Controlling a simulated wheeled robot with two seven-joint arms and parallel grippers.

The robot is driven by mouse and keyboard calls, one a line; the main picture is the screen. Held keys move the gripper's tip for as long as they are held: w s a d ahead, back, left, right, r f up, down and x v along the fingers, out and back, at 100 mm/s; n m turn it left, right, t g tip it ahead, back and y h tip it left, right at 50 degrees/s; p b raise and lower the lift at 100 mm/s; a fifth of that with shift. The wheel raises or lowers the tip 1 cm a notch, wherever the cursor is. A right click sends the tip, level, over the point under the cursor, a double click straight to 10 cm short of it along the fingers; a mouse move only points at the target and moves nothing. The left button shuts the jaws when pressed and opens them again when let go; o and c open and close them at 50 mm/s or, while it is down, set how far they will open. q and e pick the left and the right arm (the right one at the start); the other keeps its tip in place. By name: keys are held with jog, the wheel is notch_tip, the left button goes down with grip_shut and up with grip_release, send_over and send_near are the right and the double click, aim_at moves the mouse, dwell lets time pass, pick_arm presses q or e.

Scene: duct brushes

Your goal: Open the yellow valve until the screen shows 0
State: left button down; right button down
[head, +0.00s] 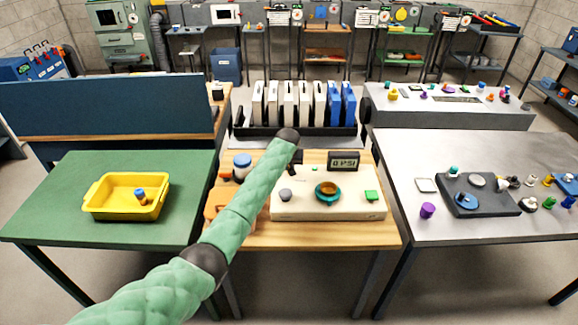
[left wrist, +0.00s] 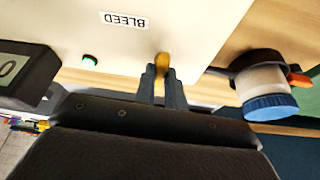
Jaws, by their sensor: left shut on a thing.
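The yellow valve (left wrist: 162,62) sits at the edge of the cream panel (left wrist: 110,42), close to its BLEED label (left wrist: 123,20). My left gripper (left wrist: 158,78) is shut on the valve, one dark finger on each side of it. In the head view my green-sleeved arm and its dark wrist hide the valve and most of the gripper. The screen (head: 344,161) stands behind the cream panel in the head view and seems to read 0 PSI. Part of the screen (left wrist: 14,72) also shows in the left wrist view with a 0. My right gripper is not in view.
A jar with a blue lid (head: 242,160) in a dark holder stands left of the panel, close to my left gripper. A teal and amber knob (head: 328,191) and a green button (head: 371,195) are on the panel. A yellow tray (head: 105,207) sits on the green table.

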pick_arm(q)
jog(key=shift+r, duration=0.1)
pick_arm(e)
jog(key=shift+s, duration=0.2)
pick_arm(q)
jog(key=c, duration=1.5)
grip_release()
jog(key=shift+o, duration=0.2)
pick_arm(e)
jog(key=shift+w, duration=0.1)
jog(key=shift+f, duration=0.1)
